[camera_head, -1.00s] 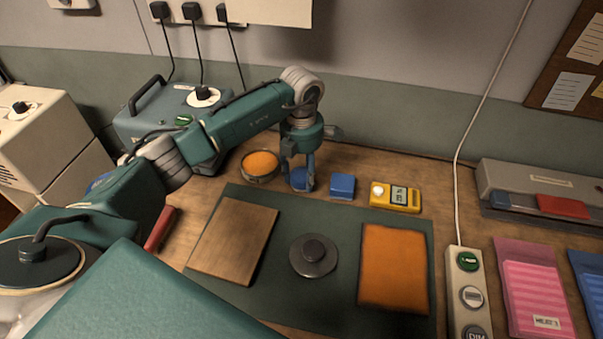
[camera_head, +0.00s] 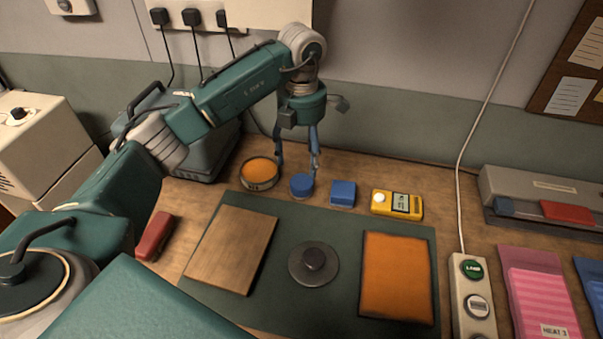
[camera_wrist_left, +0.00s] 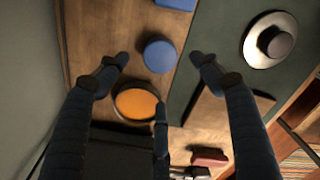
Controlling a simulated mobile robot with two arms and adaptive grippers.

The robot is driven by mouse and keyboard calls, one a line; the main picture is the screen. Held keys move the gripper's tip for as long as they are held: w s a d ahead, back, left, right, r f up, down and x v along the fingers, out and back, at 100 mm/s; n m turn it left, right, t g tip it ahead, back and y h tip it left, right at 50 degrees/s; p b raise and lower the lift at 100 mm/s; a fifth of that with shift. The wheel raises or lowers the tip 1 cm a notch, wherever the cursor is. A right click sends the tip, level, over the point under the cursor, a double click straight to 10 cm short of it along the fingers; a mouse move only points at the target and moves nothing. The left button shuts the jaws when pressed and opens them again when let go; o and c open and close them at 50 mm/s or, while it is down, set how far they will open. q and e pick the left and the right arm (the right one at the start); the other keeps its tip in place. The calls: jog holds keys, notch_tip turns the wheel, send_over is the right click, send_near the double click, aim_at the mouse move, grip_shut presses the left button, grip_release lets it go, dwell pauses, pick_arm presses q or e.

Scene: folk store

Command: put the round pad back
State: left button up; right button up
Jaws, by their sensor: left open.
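A blue round pad (camera_head: 302,187) lies on the wooden table just beyond the back edge of the dark green mat, left of a blue square block (camera_head: 343,193). In the left wrist view the round pad (camera_wrist_left: 160,56) shows between and below the spread fingers, touching neither. My left gripper (camera_head: 298,168) is open and empty, pointing down above the pad. It also shows in the left wrist view (camera_wrist_left: 160,64). A round tin with an orange top (camera_head: 259,172) stands just left of the pad. My right gripper is not in view.
The green mat (camera_head: 345,230) carries a wooden board (camera_head: 230,243), a grey knobbed disc (camera_head: 313,263) and an orange sheet (camera_head: 396,275). A yellow meter (camera_head: 397,204) stands right of the blue block. A red stapler-like object (camera_head: 154,236) lies left.

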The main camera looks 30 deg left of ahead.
pick_arm(q)
jog(key=shift+r, duration=1.5)
